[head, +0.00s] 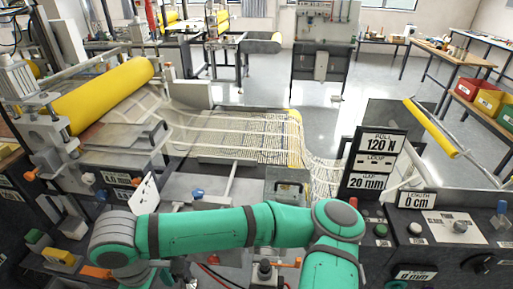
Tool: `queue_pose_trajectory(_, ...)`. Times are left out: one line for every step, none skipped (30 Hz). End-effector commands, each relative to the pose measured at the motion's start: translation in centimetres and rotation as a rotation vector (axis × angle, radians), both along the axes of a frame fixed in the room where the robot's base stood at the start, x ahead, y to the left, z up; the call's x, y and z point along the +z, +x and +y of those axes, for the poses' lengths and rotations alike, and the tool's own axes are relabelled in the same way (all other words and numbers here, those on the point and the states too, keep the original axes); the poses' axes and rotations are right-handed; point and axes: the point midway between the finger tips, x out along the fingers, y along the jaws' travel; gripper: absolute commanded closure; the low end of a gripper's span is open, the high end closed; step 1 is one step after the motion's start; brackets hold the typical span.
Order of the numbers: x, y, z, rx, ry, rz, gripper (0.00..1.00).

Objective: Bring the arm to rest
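My arm (205,230), green with grey joints, stretches across the lower part of the head view. It runs from the bottom right, over a grey elbow joint (338,220), to a grey joint (112,238) at the lower left. There it bends down toward the bottom edge. I cannot make out my gripper or its fingers. The arm covers part of the dark machine front behind it, and I cannot tell whether it touches anything.
A yellow roller (100,95) is at the left, and pale mesh (235,135) runs across the middle. A white plate (144,194) rises just behind the arm. Grey floor lies beyond.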

Motion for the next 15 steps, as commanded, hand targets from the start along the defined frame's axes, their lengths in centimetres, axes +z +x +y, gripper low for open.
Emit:
queue_pose_trajectory(0.0, -0.1, 0.2, 0.001, 0.007, 0.002, 0.27)
queue_pose_trajectory(-0.1, -0.2, 0.7, 0.002, 0.026, 0.008, 0.27)
queue_pose_trajectory(-0.1, -0.4, 1.2, 0.004, 0.045, 0.012, 0.27)
queue_pose_trajectory(-0.1, -0.5, 1.5, 0.005, 0.058, 0.015, 0.27)
queue_pose_trajectory(-0.1, -0.7, 1.9, 0.007, 0.074, 0.019, 0.27)
queue_pose_trajectory(0.0, -0.8, 2.4, 0.008, 0.093, 0.024, 0.27)
queue_pose_trajectory(0.0, -1.0, 2.8, 0.010, 0.109, 0.028, 0.27)
queue_pose_trajectory(0.0, -1.1, 3.2, 0.010, 0.126, 0.032, 0.27)
queue_pose_trajectory(0.1, -1.3, 3.7, 0.012, 0.147, 0.037, 0.27)
queue_pose_trajectory(0.1, -1.5, 4.2, 0.013, 0.167, 0.041, 0.27)
queue_pose_trajectory(0.2, -1.6, 4.7, 0.013, 0.186, 0.047, 0.27)
queue_pose_trajectory(0.2, -1.8, 5.3, 0.014, 0.212, 0.052, 0.27)
queue_pose_trajectory(0.3, -2.0, 5.8, 0.015, 0.232, 0.057, 0.27)
queue_pose_trajectory(0.4, -2.1, 6.3, 0.015, 0.255, 0.062, 0.27)
queue_pose_trajectory(0.6, -2.4, 7.0, 0.015, 0.286, 0.070, 0.27)
